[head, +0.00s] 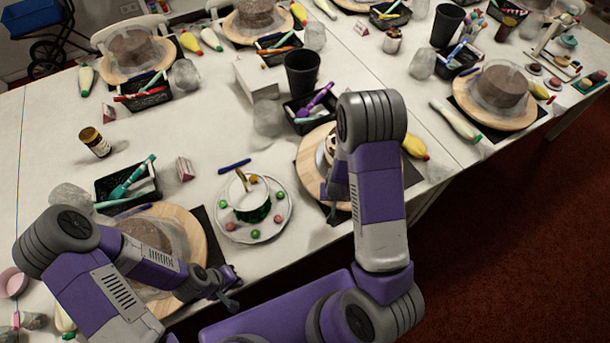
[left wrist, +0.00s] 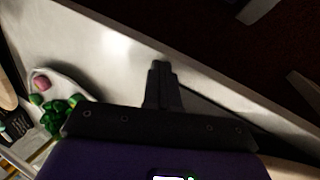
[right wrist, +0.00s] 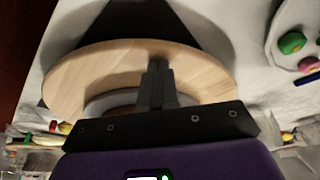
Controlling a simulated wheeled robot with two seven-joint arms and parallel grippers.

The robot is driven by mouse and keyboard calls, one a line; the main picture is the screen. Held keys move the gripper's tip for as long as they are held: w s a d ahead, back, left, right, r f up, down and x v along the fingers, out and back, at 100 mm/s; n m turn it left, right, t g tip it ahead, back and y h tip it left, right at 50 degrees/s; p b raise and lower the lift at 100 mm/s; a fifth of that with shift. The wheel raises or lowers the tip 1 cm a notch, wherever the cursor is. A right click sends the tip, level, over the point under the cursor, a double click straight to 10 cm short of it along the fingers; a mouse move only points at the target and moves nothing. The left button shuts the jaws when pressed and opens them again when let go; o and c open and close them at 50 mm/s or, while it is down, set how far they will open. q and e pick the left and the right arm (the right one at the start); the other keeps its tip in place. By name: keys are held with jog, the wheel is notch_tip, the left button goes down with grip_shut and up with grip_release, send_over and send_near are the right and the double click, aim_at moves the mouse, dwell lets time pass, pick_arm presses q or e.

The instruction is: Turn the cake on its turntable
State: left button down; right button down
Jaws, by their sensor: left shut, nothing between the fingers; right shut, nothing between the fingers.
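A round wooden turntable (head: 308,162) with a small cake (head: 328,150) on it stands near the table's front edge, largely hidden behind my right arm. My right gripper (head: 334,205) is shut and empty at the turntable's near side. In the right wrist view its closed fingers (right wrist: 157,66) overlap the wooden disc (right wrist: 205,78); I cannot tell whether they touch it. The cake is mostly hidden there. My left gripper (head: 232,298) is shut and empty by the front edge, right of another wooden turntable (head: 195,240) with a wrapped brown cake (head: 148,234).
A white plate (head: 282,224) with a cup (head: 250,205) and coloured balls lies between the two turntables. Black trays (head: 128,186) of tools, a black cup (head: 301,72), a jar (head: 93,141) and more wrapped cakes crowd the white table. Bare tabletop shows at left centre.

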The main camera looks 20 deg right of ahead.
aim_at(344, 205)
pick_arm(q)
jog(key=shift+f, duration=0.2)
